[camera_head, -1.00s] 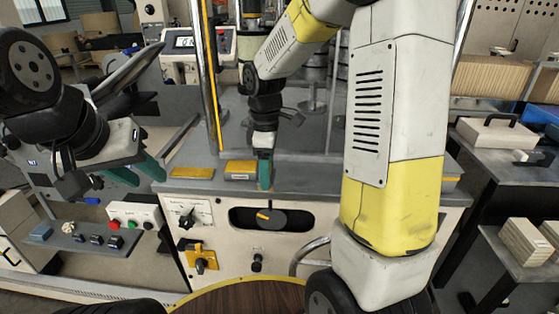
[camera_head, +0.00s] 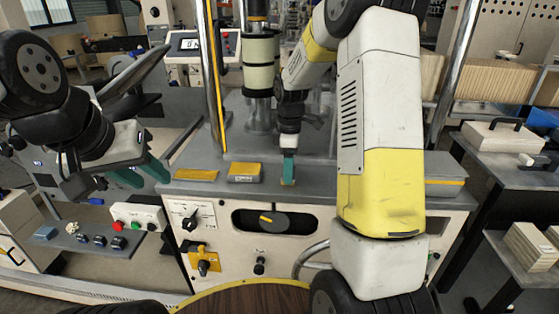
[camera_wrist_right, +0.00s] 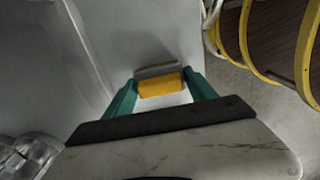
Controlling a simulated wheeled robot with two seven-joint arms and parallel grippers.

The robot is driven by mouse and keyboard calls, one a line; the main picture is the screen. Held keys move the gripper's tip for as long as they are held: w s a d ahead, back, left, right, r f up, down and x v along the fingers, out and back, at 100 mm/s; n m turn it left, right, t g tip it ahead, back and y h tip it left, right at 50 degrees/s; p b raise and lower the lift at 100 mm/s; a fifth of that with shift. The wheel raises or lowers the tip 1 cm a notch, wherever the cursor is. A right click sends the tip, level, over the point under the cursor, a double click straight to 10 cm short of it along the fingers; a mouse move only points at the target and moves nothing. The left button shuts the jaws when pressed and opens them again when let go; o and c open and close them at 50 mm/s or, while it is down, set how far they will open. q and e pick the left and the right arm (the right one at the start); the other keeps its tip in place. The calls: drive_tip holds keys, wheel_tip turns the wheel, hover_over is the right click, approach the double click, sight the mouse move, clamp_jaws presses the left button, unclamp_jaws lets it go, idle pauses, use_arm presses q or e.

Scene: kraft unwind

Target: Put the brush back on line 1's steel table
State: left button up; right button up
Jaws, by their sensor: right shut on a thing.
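My right gripper (camera_head: 288,180) points down just over the front part of the grey steel table top (camera_head: 325,187) in the head view. In the right wrist view its green fingers are shut on the brush (camera_wrist_right: 162,87), a yellow block with a grey strip along its far side. In the head view the brush is mostly hidden by the fingers; I cannot tell whether it touches the table. My left gripper (camera_head: 140,174) is open and empty, left of the table's front corner.
A yellow-topped grey block (camera_head: 245,172) and a flat yellow piece (camera_head: 196,175) lie on the table left of my right gripper. A roller column (camera_head: 258,70) stands behind.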

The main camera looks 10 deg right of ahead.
drive_tip(key=shift+f, duration=0.1)
drive_tip(key=o, duration=1.2)
wheel_tip(320, 180, up, 12)
drive_tip(key=s+r+m+t+y, duration=0.1)
drive_tip(key=s+r+m+t, duration=0.2)
drive_tip(key=s+r+m, duration=0.6)
drive_tip(key=s+a+f+m+t, duration=0.1)
drive_tip(key=s+m, duration=0.1)
drive_tip(key=s, duration=0.5)
drive_tip(key=s+a+f+m+t+y, duration=0.1)
drive_tip(key=s+m+t, duration=0.1)
drive_tip(key=s, duration=0.6)
drive_tip(key=shift+s+a+f+m, duration=0.15)
drive_tip(key=shift+f+m, duration=0.15)
drive_tip(key=shift+m, duration=0.3)
